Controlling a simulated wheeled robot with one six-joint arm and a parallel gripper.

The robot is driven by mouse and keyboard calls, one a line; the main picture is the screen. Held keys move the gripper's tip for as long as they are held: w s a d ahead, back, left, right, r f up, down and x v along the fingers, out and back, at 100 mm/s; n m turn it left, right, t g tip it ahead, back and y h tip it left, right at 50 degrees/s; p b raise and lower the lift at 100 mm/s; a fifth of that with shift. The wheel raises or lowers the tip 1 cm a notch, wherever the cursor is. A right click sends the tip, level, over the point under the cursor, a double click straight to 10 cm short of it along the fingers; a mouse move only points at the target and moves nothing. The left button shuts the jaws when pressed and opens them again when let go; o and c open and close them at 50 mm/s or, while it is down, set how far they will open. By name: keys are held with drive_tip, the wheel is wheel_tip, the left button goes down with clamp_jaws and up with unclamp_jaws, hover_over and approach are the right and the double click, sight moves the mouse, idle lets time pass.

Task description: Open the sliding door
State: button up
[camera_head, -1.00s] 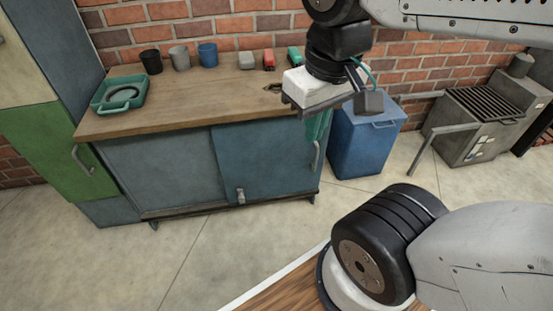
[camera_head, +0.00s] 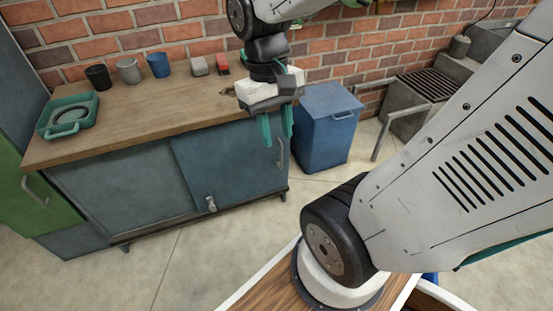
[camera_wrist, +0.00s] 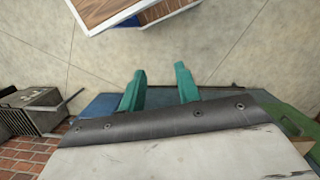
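The workbench cabinet has a wooden top (camera_head: 140,120) and two sliding door panels. The left panel (camera_head: 120,183) is grey-blue. The right panel (camera_head: 205,165) is bluer and carries a small metal handle (camera_head: 211,203) low on its left side. A longer upright bar handle (camera_head: 281,152) is at the cabinet's right end. My gripper (camera_head: 277,138) points down in front of the right part of the cabinet. Its teal fingers are apart with nothing between them; they also show apart in the wrist view (camera_wrist: 160,72). I see no contact with either handle.
A blue bin (camera_head: 323,135) stands right of the cabinet, with a grey grill (camera_head: 415,95) beyond it. A green cabinet (camera_head: 40,205) is at the left. A teal tray (camera_head: 66,128) and several cups sit on the wooden top. The floor (camera_head: 190,250) before the doors is clear.

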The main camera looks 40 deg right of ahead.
drive_tip(key=w+d+f+m, duration=0.1)
drive_tip(key=w+d+f, duration=0.6)
drive_tip(key=d+f, duration=0.55)
drive_tip(key=w+d+f+m, duration=0.1)
drive_tip(key=w+d+f, duration=0.7)
drive_tip(key=f, duration=0.7)
drive_tip(key=n+t+h, duration=0.2)
drive_tip(key=t+h, duration=0.2)
drive_tip(key=t, duration=1.6)
approach(281, 158)
drive_tip(key=d+x, duration=0.1)
drive_tip(key=x, duration=0.9)
drive_tip(key=shift+w+a+f, duration=0.2)
drive_tip(key=shift+w+f, duration=0.05)
drive_tip(key=shift+f, duration=0.15)
